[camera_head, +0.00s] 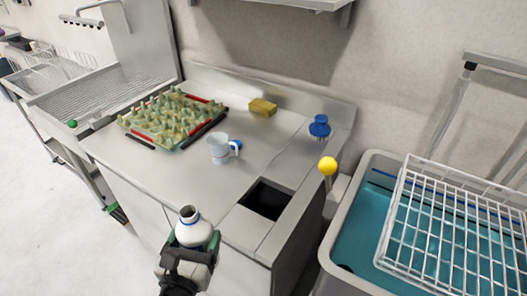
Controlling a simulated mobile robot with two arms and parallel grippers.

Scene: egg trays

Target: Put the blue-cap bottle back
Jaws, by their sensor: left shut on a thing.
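A white bottle (194,232) with a thin blue ring at its neck is in the lower middle. Its top looks dark and open, and I see no blue cap on it. My left gripper (188,258) is shut on the bottle's body and holds it in front of the counter's front edge. The lower part of the bottle is partly hidden by the gripper. A small blue object (237,145) lies behind the white mug's handle; I cannot tell whether it is a cap. My right gripper is not in view.
The steel counter (175,175) holds a tray of eggs or cone shapes (128,120), a white mug (219,150), a yellow sponge (262,107) and a blue brush (319,128). A dark square opening (267,199) is near the front right. A water-filled grey tub (345,248) with a white rack (450,220) stands at right.

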